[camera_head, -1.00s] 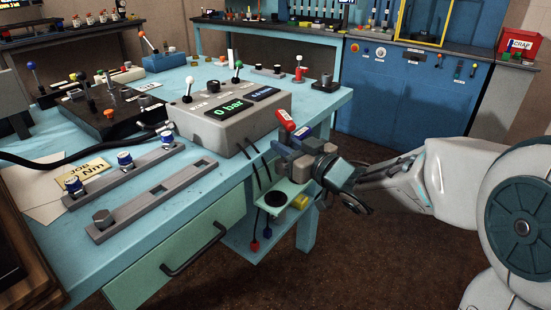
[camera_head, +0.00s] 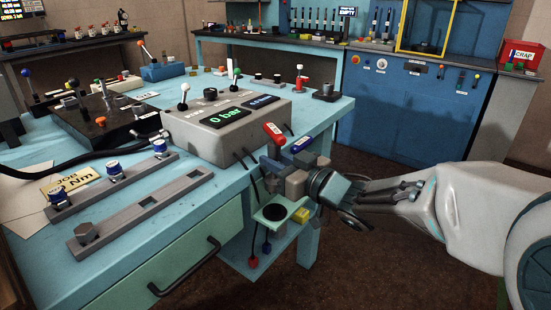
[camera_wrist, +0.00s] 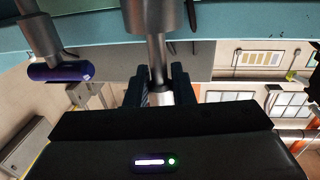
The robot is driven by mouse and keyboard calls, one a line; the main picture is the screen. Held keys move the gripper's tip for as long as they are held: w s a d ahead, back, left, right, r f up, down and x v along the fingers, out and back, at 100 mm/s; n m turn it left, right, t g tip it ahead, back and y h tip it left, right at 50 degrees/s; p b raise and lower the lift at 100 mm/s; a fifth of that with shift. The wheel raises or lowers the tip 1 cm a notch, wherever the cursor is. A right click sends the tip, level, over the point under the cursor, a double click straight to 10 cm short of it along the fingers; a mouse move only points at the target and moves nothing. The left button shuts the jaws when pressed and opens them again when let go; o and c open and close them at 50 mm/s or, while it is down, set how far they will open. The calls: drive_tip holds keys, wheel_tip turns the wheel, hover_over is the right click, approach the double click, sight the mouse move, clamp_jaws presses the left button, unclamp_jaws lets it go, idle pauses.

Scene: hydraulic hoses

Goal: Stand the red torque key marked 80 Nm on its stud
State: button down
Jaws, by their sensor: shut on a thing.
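The red torque key (camera_head: 275,133) stands beside the grey console, at the table's right edge in the head view. A blue-handled key (camera_head: 302,144) stands just right of it, and shows at the left in the wrist view (camera_wrist: 60,72). My gripper (camera_head: 285,178) is below the handles. In the wrist view my fingers (camera_wrist: 158,92) are shut on a metal shaft (camera_wrist: 156,55) with a thick cylinder (camera_wrist: 150,15) at its end. It appears to be the red key's; its handle is hidden there. I cannot tell which stud belongs to the red key, nor read its marking.
The grey console (camera_head: 210,140) reads 0 bar. A small green shelf (camera_head: 268,216) with a black disc juts out below my gripper. Two grey rails lie left on the table, the front one (camera_head: 120,216) with a grey hex piece. Floor is clear at right.

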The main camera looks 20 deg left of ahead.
drive_tip(key=shift+f+b, duration=1.55)
drive_tip(key=shift+f, duration=0.8)
drive_tip(key=shift+f+b, duration=0.7)
drive_tip(key=shift+f, duration=0.6)
drive_tip(key=c, duration=1.2)
unclamp_jaws()
drive_tip(key=shift+o, duration=0.2)
drive_tip(key=shift+d, duration=0.2)
drive_tip(key=p+v, duration=0.2)
drive_tip(key=v, duration=1.1)
drive_tip(key=shift+s+d, duration=0.2)
